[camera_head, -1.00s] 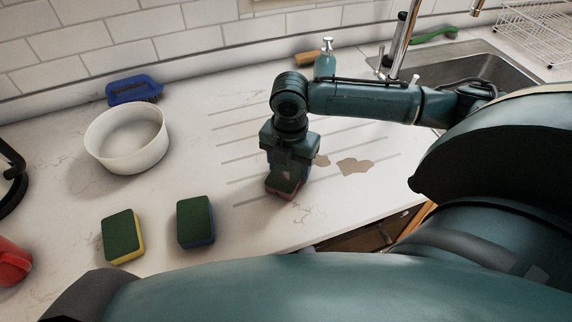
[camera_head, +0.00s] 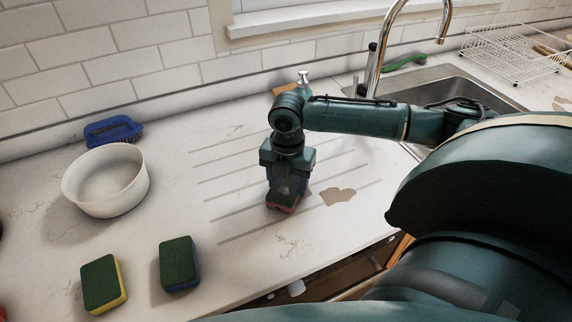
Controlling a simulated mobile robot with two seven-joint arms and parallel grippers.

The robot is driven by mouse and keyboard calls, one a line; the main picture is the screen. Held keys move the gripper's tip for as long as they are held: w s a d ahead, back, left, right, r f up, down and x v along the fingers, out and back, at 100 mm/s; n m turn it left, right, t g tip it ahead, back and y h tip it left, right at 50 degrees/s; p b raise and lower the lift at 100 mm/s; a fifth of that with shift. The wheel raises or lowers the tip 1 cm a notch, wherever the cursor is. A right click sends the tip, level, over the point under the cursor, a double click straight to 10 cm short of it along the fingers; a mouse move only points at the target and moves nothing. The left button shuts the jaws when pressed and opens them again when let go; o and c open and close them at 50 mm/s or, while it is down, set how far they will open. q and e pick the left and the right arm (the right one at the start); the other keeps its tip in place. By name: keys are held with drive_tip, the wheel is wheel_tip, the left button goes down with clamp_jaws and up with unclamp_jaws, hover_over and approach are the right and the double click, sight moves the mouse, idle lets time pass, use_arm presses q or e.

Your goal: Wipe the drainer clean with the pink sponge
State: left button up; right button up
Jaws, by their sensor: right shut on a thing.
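My right gripper (camera_head: 285,186) points down over the drainer (camera_head: 228,208), the grooved part of the white counter. It is shut on the pink sponge (camera_head: 284,205), which has a green top and a pinkish-red side. The sponge is low at the drainer surface, between the grooves; whether it presses on the surface is hard to tell. A brown stain (camera_head: 338,196) lies on the drainer just right of the sponge. The gripper hides part of the drainer behind it. My left gripper is not in view.
A green-and-yellow sponge (camera_head: 104,283) and a green-and-blue sponge (camera_head: 179,263) lie at the front left. A white bowl (camera_head: 106,180) and blue brush (camera_head: 113,130) are behind them. The sink (camera_head: 455,85), faucet (camera_head: 376,60) and soap bottle (camera_head: 303,88) are beyond my right arm.

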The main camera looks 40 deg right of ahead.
sight(310, 184)
drive_tip(key=shift+s+d+f, duration=0.1)
drive_tip(key=shift+s+d, duration=0.15)
drive_tip(key=shift+d, duration=0.7)
drive_tip(key=shift+s+d+r, duration=0.1)
drive_tip(key=shift+s+d, duration=0.1)
drive_tip(key=shift+d, duration=0.8)
drive_tip(key=shift+s+d+f, duration=0.1)
drive_tip(key=shift+s+d, duration=0.15)
drive_tip(key=shift+d, duration=0.7)
drive_tip(key=shift+w+a, duration=0.25)
drive_tip(key=shift+a, duration=0.75)
drive_tip(key=shift+w+a, duration=0.2)
drive_tip(key=shift+a, duration=0.85)
drive_tip(key=shift+w+a, duration=0.25)
drive_tip(key=shift+a, duration=0.75)
drive_tip(key=shift+d, duration=0.1)
drive_tip(key=shift+s+d, duration=0.25)
drive_tip(key=shift+d, duration=0.75)
drive_tip(key=shift+s+d, duration=0.2)
drive_tip(key=shift+d, duration=0.8)
drive_tip(key=shift+s+d, duration=0.25)
drive_tip(key=shift+d, duration=0.75)
drive_tip(key=shift+a, duration=0.1)
